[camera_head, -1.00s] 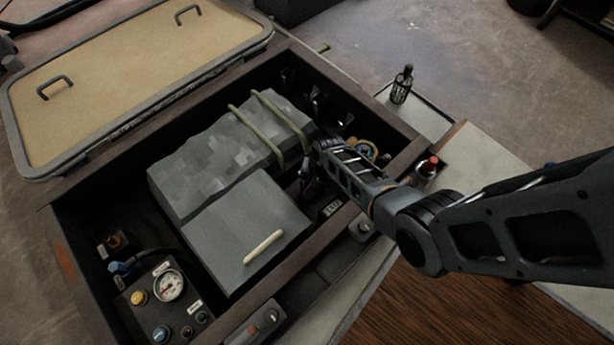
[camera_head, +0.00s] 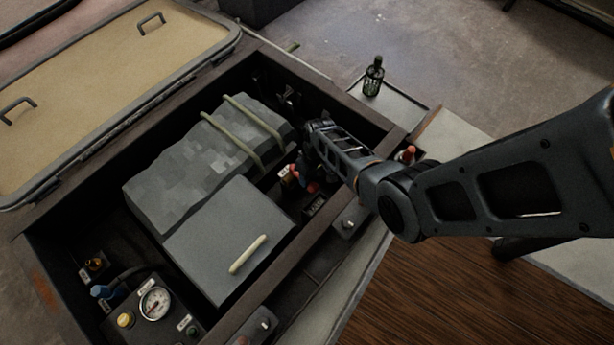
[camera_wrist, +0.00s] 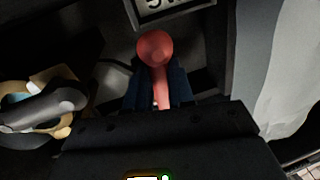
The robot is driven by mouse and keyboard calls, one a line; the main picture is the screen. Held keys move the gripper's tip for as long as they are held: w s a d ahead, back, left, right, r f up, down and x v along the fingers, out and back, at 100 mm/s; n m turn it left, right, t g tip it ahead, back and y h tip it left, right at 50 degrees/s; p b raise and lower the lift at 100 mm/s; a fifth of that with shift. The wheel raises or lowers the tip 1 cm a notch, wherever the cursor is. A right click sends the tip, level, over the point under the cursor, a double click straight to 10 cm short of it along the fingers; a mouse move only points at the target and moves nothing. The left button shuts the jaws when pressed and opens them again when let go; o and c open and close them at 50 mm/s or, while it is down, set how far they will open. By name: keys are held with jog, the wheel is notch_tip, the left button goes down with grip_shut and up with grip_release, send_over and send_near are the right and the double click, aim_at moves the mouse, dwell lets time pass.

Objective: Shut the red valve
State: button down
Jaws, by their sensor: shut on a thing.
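The red valve shows in the wrist view as a red lever (camera_wrist: 155,50) with a round knob end. Its shaft runs back between the two dark blue fingers of my gripper (camera_wrist: 159,92), which is shut on it. In the head view, small red parts of the valve (camera_head: 312,188) show beside my gripper (camera_head: 306,166), low inside the open locker, right of the grey box. My forearm and the locker's shade hide most of the valve body, and I cannot tell its exact angle.
The locker rim (camera_head: 330,235) runs close under my arm. A grey box (camera_head: 225,240) and a strapped grey bundle (camera_head: 190,165) fill the locker's middle. A gauge panel (camera_head: 155,303) sits lower left. A green bottle (camera_head: 373,78) stands on a tray beyond the locker. A brass fitting (camera_wrist: 25,98) lies left of my gripper.

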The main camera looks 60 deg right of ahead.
jog(key=shift+d+n, duration=0.3)
jog(key=shift+n, duration=0.3)
jog(key=c, duration=1)
grip_release()
jog(key=shift+r, duration=0.1)
jog(key=r+p, duration=0.1)
jog(key=r, duration=0.1)
jog(key=d+r+p, duration=0.1)
jog(key=r+p, duration=0.1)
jog(key=r, duration=0.1)
jog(key=r+p, duration=0.1)
jog(key=r, duration=0.1)
jog(key=shift+s+d+r+p, duration=0.15)
jog(key=shift+d+r+p, duration=0.1)
jog(key=shift+d+p, duration=0.05)
